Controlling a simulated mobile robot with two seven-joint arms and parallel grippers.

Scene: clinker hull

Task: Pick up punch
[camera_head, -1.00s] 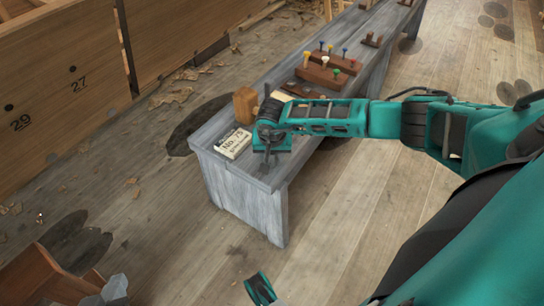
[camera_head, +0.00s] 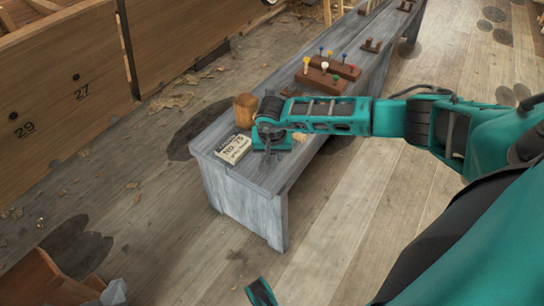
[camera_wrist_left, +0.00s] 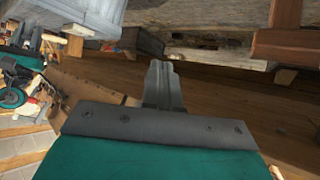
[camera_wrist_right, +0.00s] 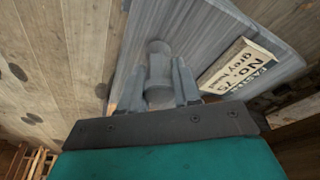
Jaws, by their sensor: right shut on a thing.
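The punch (camera_wrist_right: 158,75) is a grey cylinder with a rounded, wider end. In the right wrist view it sits between the two fingers of my right gripper (camera_wrist_right: 160,90), which is shut on it. In the head view my right gripper (camera_head: 269,148) is over the near end of the grey bench (camera_head: 245,190), beside the card, and the punch is hard to make out there. Whether the punch touches the bench I cannot tell. My left gripper (camera_wrist_left: 162,88) has its fingers together with nothing visible between them, away from the bench.
A printed card marked No. 75 (camera_head: 234,149) lies at the bench's near end, with a wooden block-shaped head (camera_head: 245,108) behind it. Wooden racks with coloured-handled tools (camera_head: 328,76) stand farther along. A wooden box (camera_head: 45,280) is at lower left. Floor around the bench is mostly clear.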

